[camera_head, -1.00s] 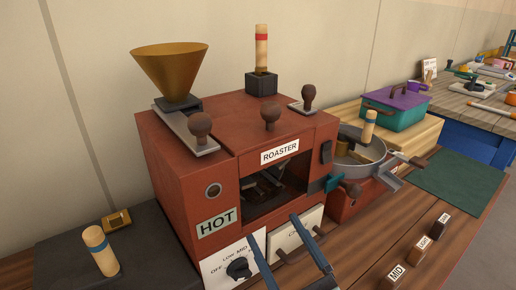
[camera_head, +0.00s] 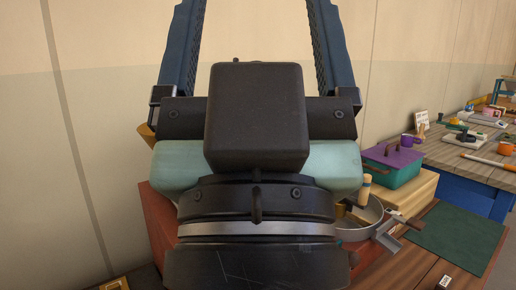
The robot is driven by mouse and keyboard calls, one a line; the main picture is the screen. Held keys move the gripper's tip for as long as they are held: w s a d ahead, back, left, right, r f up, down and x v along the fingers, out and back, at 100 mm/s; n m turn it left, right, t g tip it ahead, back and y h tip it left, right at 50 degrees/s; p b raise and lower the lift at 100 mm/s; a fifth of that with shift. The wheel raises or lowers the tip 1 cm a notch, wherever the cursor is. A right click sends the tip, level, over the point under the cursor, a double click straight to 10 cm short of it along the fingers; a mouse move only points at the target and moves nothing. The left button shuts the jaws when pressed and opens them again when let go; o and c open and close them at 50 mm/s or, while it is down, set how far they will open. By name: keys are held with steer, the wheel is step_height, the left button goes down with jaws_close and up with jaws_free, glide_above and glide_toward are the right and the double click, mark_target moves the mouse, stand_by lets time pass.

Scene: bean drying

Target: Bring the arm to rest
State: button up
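My gripper (camera_head: 258,25) stands large and close in front of the head camera, its two dark blue fingers pointing up. The fingers are wide apart with only bare wall seen between them, so it is open and empty. Their tips reach the top edge of the picture. The gripper's body and wrist hide most of the red roaster (camera_head: 160,225), of which a strip shows at the left. Only a sliver of the brass funnel (camera_head: 147,133) shows.
A round metal pan (camera_head: 374,214) sits right of my wrist, partly hidden. Beyond it are a teal box (camera_head: 402,175) with a purple lid, a dark green mat (camera_head: 458,238) and a cluttered blue-legged table (camera_head: 450,158). The wall above is clear.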

step_height(320, 180, up, 16)
steer(key=p, duration=1.3)
steer(key=shift+p, duration=0.4)
